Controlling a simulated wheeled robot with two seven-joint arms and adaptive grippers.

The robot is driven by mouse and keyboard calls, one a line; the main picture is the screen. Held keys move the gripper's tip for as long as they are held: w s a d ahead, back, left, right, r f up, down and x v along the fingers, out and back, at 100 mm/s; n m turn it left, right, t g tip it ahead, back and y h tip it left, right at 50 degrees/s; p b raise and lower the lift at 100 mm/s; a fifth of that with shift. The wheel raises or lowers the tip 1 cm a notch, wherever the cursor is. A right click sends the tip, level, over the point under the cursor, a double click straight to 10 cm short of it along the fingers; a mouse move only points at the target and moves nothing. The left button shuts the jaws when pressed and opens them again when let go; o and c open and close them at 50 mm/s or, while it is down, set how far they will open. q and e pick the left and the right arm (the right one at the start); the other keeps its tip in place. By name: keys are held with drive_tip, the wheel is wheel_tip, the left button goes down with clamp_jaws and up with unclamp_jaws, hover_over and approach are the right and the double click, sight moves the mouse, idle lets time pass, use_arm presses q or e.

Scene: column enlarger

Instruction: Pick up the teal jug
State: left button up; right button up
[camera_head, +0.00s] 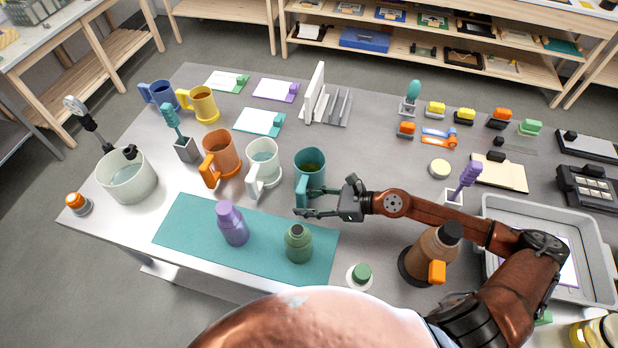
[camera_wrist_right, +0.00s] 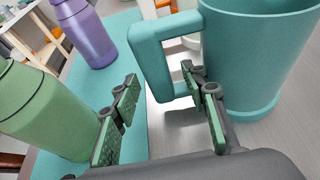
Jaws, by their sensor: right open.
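The teal jug (camera_head: 311,168) stands upright on the grey table, right of the white jug. Its squared handle (camera_head: 303,194) points toward the front of the table. My right gripper (camera_head: 303,202) is open at the handle, reaching in from the right. In the right wrist view, the teal jug (camera_wrist_right: 258,50) fills the upper right and its handle (camera_wrist_right: 150,62) lies just beyond the two fingers. One finger of the gripper (camera_wrist_right: 165,118) is near the jug's body, the other on the bottle side. I cannot tell whether the fingers touch the handle. My left gripper is not in view.
A green bottle (camera_head: 298,244) and a purple bottle (camera_head: 232,224) stand on a teal mat (camera_head: 180,225) in front. The white jug (camera_head: 263,165) and orange jug (camera_head: 219,158) stand to the left.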

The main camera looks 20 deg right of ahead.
drive_tip(key=shift+x, duration=0.85)
drive_tip(key=shift+c, duration=0.7)
clamp_jaws()
